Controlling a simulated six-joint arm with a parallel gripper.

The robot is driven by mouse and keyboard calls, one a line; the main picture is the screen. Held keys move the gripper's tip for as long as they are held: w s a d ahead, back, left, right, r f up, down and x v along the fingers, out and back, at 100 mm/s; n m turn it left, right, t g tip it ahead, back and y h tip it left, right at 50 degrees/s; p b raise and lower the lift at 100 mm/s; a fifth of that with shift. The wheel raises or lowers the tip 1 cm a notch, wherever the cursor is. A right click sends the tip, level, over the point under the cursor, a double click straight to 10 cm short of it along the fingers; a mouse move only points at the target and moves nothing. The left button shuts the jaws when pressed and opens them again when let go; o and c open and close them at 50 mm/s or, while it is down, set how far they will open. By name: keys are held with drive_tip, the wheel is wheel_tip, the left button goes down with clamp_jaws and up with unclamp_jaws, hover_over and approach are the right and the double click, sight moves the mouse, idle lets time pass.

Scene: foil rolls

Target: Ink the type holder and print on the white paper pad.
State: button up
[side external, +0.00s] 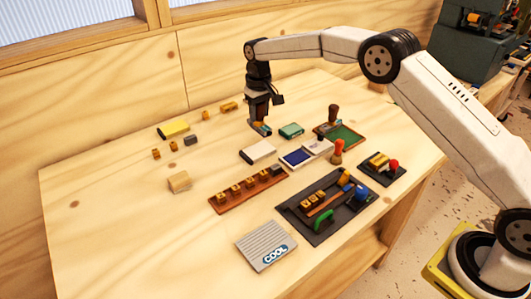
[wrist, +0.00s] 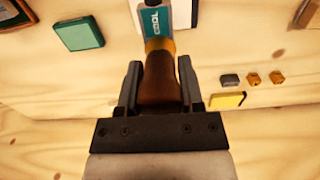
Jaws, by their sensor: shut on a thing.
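My gripper (side external: 259,106) is shut on the brown handle of the type holder (side external: 262,128), above the back middle of the table. In the wrist view, my gripper (wrist: 160,84) has a finger on each side of the handle of the type holder (wrist: 158,84). A brass collar and a teal face with pale letters show beyond the handle. The white paper pad (side external: 258,152) lies on the table just in front of the holder. An open ink pad (side external: 296,158) with a dark blue surface lies to its right. I cannot tell whether the holder's face carries ink.
A teal box (side external: 291,131) and a green pad (side external: 340,136) with a stamp stand to the right. A brown type rack (side external: 248,188), a black tool tray (side external: 325,207) and a grey COOL block (side external: 266,244) lie in front.

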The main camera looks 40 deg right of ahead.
sight(256, 123)
drive_tip(key=shift+w+a, duration=0.25)
drive_tip(key=shift+a, duration=0.1)
drive_tip(key=shift+f, duration=0.15)
drive_tip(key=shift+f, duration=2.8)
drive_tip(key=shift+f, duration=0.6)
drive_tip(key=shift+r, duration=0.15)
drive_tip(key=shift+r, duration=3.4)
